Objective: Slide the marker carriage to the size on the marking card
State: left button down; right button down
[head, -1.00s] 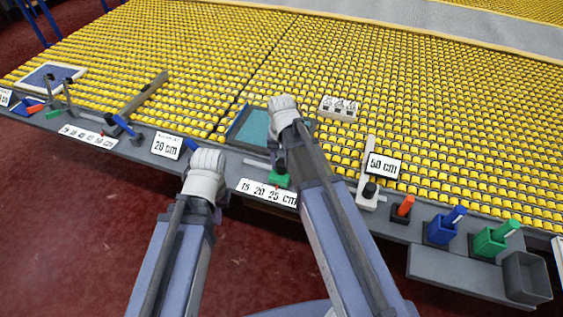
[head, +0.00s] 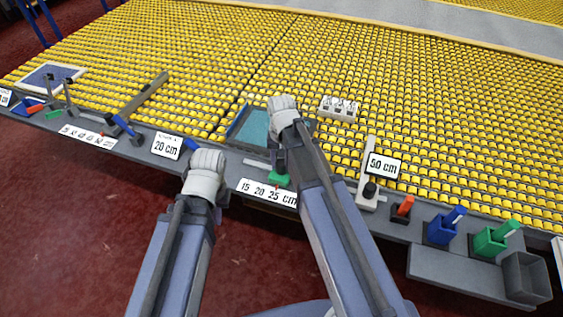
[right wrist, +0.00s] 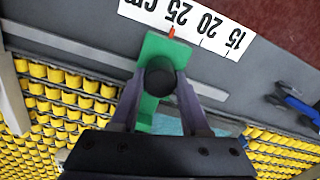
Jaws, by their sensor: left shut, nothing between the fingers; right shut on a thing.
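The green marker carriage (right wrist: 150,117) has a black knob (right wrist: 160,76) and a red pointer (right wrist: 171,32). My right gripper (right wrist: 160,95) is shut on the knob, with a finger on each side. The carriage also shows in the head view (head: 279,180), partly behind my right arm. The white scale strip (right wrist: 205,28) reads 15, 20 and 25 cm; the pointer is at about the 25 mark. A card reading 20 cm (head: 166,146) stands left of it, and a card reading 50 cm (head: 383,166) stands right. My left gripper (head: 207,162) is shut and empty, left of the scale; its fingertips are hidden.
A teal-bottomed tray (head: 251,127) lies behind the carriage. A white block with holes (head: 338,108) sits on the yellow rollers. Orange, blue (head: 444,228) and green markers stand in holders at right, near a grey bin (head: 527,277). Another scale strip (head: 88,137) lies at left.

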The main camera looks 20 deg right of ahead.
jog(key=shift+w+a, duration=0.4)
jog(key=shift+a, duration=0.05)
jog(key=w+a, duration=0.2)
jog(key=a, duration=0.1)
jog(key=shift+w+a, duration=0.1)
jog(key=shift+a, duration=0.1)
jog(key=shift+c, duration=1.9)
grip_release()
notch_tip(320, 180, up, 8)
jog(key=p, duration=0.8)
